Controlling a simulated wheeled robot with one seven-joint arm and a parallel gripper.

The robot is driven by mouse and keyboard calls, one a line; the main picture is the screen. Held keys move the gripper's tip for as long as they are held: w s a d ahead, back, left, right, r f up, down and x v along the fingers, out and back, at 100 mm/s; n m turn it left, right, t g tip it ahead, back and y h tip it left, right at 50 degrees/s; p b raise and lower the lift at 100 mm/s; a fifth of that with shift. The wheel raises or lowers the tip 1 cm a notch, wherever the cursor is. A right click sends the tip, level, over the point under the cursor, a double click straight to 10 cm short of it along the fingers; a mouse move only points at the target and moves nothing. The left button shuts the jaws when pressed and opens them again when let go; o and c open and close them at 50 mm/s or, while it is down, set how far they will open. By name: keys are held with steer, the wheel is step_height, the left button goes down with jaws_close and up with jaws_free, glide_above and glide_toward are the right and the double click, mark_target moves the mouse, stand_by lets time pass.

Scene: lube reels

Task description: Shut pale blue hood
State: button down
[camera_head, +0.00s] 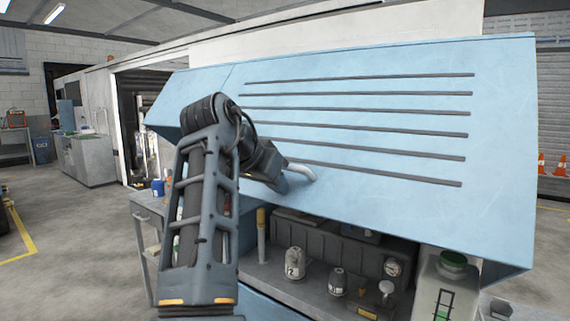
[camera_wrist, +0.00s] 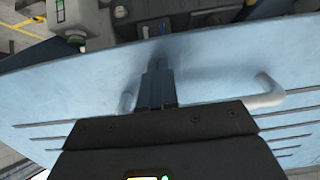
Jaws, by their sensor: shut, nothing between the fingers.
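The pale blue hood (camera_head: 370,185) is raised and tilted over an open bay, with dark slots across its face. A pale bar handle (camera_head: 302,172) sits near its lower edge, partly hidden by my arm in the head view. In the wrist view the hood (camera_wrist: 60,95) spans the picture, and the handle (camera_wrist: 264,95) shows on both sides of my gripper, its middle hidden. My gripper (camera_wrist: 158,75) is shut and empty, with its fingers close to the hood's face near the handle. I cannot tell whether they touch it. The fingertips are unclear in the head view.
Under the hood, the bay holds grey containers (camera_head: 294,263), a pressure gauge (camera_head: 393,267) and a green-capped jug (camera_head: 446,280). A grey cart (camera_head: 146,212) stands to the left.

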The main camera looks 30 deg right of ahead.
steer(key=w+d+f+h+b, duration=0.1)
steer(key=d+f+h+b, duration=0.1)
steer(key=f+b, duration=0.6)
steer(key=w+d+f+t+h+b, duration=0.1)
steer(key=d+f+b, duration=0.4)
steer(key=f, duration=1)
steer(key=w+d+f+t+h+b, duration=0.1)
steer(key=w+d+f+h+b, duration=0.1)
steer(key=f+b, duration=0.8)
steer(key=shift+d+f+h+b, duration=0.3)
steer(key=shift+d+f, duration=0.35)
steer(key=shift+f, duration=0.4)
steer(key=shift+s, duration=0.1)
